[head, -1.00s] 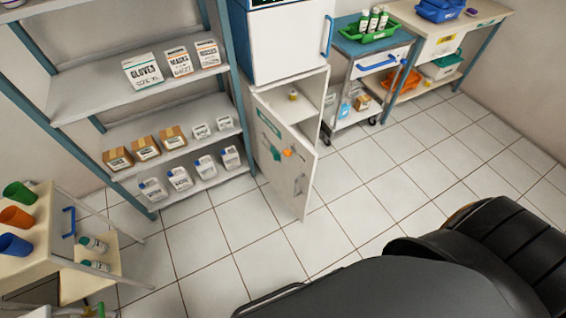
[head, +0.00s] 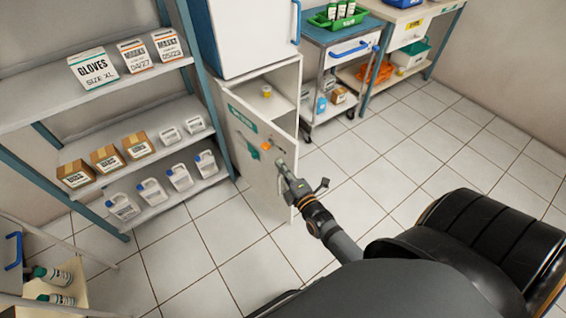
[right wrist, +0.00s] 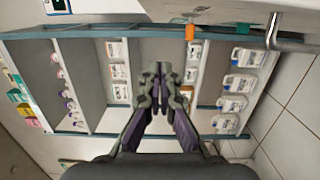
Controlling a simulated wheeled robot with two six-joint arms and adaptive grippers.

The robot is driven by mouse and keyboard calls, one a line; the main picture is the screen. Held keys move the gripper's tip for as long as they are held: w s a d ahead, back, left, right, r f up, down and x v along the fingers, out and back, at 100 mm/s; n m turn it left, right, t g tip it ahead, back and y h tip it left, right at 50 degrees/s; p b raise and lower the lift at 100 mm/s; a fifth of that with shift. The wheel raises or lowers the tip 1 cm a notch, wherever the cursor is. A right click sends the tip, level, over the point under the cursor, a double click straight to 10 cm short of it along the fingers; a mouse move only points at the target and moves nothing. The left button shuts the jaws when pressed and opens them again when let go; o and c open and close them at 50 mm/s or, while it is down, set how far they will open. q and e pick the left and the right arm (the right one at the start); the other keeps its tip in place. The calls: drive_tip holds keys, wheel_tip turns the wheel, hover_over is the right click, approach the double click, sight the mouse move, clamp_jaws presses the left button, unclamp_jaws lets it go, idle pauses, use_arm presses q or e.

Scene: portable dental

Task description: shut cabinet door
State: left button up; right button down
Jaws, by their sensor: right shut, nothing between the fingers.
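The white cabinet door (head: 243,158) stands open in the head view, swung out from the lower cabinet (head: 285,84). It carries a green label and small green and orange pieces on its face. My right gripper (head: 282,167) is shut and empty, in front of the door's face near its free edge, where it hides the handle area. I cannot tell whether it touches the door. In the right wrist view, the shut fingers (right wrist: 155,76) point toward the shelves, and the door's pale face (right wrist: 225,12) with a metal handle (right wrist: 273,32) shows along the top. My left gripper is out of view.
A shelf rack (head: 110,178) with boxes and jugs stands left of the cabinet. A blue-topped trolley (head: 325,72) stands to its right. A small yellow-capped item (head: 266,91) sits inside the cabinet. Tiled floor before the door is clear.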

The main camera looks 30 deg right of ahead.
sight(280, 145)
drive_tip(key=w+d, duration=0.1)
drive_tip(key=w, duration=0.2)
drive_tip(key=w+d+b, duration=0.1)
drive_tip(key=w, duration=0.1)
drive_tip(key=w+d+b, duration=0.1)
drive_tip(key=w+d, duration=0.1)
drive_tip(key=w, duration=0.1)
drive_tip(key=shift+w, duration=0.3)
